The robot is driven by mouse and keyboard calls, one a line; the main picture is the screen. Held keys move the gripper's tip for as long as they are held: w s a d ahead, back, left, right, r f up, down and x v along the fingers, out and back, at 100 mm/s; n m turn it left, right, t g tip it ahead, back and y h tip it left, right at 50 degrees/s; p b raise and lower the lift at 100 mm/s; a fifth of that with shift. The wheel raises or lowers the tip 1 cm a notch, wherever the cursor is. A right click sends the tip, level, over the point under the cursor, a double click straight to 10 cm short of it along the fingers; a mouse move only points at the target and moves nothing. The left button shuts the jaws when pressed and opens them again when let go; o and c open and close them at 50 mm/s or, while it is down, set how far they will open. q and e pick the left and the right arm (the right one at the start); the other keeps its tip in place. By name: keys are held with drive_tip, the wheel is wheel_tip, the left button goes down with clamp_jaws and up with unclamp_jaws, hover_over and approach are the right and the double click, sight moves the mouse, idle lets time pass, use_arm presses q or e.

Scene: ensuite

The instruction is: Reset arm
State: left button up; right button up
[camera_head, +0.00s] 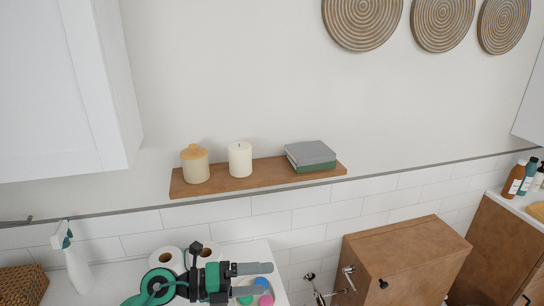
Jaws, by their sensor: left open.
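My left gripper (272,279) shows at the bottom, left of centre, over a white surface. It is green and black with two grey fingers pointing right. The fingers are apart, with nothing held between them. A pink round thing (266,300) and other small coloured items show beside and below the fingers, partly hidden. My right gripper is not in view.
A wooden shelf (238,178) holds a lidded jar (195,165), a white candle (240,160) and stacked books (310,156). A spray bottle (75,265), paper rolls (166,261) and a wicker basket (22,286) stand low left. A brown cabinet (405,250) is at right.

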use_arm(q)
drive_tip(key=w+a+r+n+t+y, duration=0.1)
drive_tip(key=a+r+n+t+y, duration=0.3)
drive_tip(key=n+t, duration=0.55)
drive_tip(key=w+a+r+n+t+y, duration=0.1)
drive_tip(key=a+r+n+t+y, duration=0.1)
drive_tip(key=a+n+t, duration=0.7)
drive_tip(key=s+a+f+n+g+y, duration=0.3)
drive_tip(key=a+f+n+y, duration=0.1)
drive_tip(key=f+n+y, duration=0.25)
drive_tip(key=s+a+f+n+g+y, duration=0.25)
drive_tip(key=f+n+g+y, duration=0.2)
drive_tip(key=f+n, duration=0.3)
drive_tip(key=s+f+n+g+h, duration=0.1)
drive_tip(key=s+f+g, duration=0.5)
drive_tip(key=s, duration=0.4)
drive_tip(key=s+f+n+g, duration=0.2)
drive_tip(key=s+f+g, duration=0.4)
drive_tip(key=s, duration=0.4)
wheel_tip(320, 180, down, 33)
drive_tip(key=s, duration=0.1)
drive_tip(key=s+a+f+g, duration=0.1)
drive_tip(key=s+a+f, duration=0.2)
drive_tip(key=s+f, duration=1.5)
drive_tip(key=shift+s+f+m+b, duration=0.25)
drive_tip(key=shift+s+m+b, duration=0.1)
drive_tip(key=shift+s, duration=0.15)
